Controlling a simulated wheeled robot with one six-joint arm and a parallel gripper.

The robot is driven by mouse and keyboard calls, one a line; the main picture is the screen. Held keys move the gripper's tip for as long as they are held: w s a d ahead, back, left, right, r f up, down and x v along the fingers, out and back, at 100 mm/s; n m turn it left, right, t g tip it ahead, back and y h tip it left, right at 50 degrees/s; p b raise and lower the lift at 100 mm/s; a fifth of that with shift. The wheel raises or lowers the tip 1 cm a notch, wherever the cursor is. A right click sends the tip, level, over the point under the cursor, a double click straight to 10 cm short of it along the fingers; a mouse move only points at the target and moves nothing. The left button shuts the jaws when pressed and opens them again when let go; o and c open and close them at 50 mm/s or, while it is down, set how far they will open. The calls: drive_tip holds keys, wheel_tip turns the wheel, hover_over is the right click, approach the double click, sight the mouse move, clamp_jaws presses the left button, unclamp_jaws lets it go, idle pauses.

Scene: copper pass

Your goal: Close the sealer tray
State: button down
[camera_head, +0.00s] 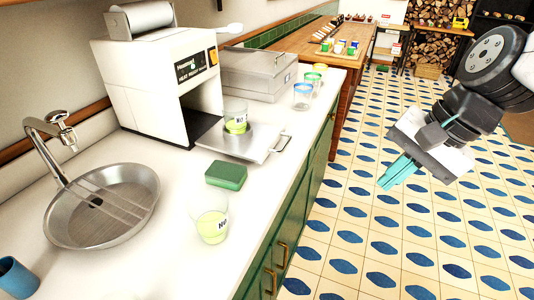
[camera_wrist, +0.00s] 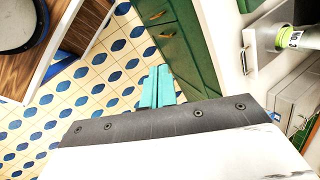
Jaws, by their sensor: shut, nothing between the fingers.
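The sealer (camera_head: 160,85) is a white machine with a roll on top and a dark opening at its front. Its silver tray (camera_head: 238,142) is pulled out onto the white counter, with a handle (camera_head: 281,144) at its right end. A cup with green contents (camera_head: 236,125) sits in the tray. The tray handle (camera_wrist: 247,60) and cup (camera_wrist: 290,38) also show at the right of the wrist view. My gripper (camera_head: 393,176) has teal fingers, shut and empty, over the floor right of the counter and apart from the tray. Its fingers (camera_wrist: 158,85) point toward green cabinets in the wrist view.
A green sponge (camera_head: 226,175) and another labelled cup (camera_head: 211,224) stand on the counter in front of the tray. A round sink (camera_head: 100,205) is at left. A steel box (camera_head: 250,75) and several colored-rim cups (camera_head: 303,95) stand behind. The tiled floor right is clear.

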drive_tip(key=w+a+f+m+t+y, duration=0.1)
drive_tip(key=w+a+f+m+y, duration=0.15)
drive_tip(key=w+a+m, duration=0.4)
drive_tip(key=w+a+f+m+t+y, duration=0.1)
drive_tip(key=w+a+f+m+y, duration=0.15)
drive_tip(key=w+m, duration=0.65)
drive_tip(key=shift+n+h, duration=0.35)
drive_tip(key=shift+h, duration=0.05)
drive_tip(key=x, duration=0.7)
drive_tip(key=w+x, duration=0.1)
drive_tip(key=x, duration=0.2)
drive_tip(key=a, duration=0.1)
drive_tip(key=w+a, duration=0.1)
drive_tip(key=a, duration=0.1)
drive_tip(key=shift+w+a+f, duration=0.1)
drive_tip(key=shift+w+a, duration=0.05)
drive_tip(key=shift+a, duration=0.05)
drive_tip(key=shift+w+a, duration=0.2)
drive_tip(key=shift+a, duration=0.2)
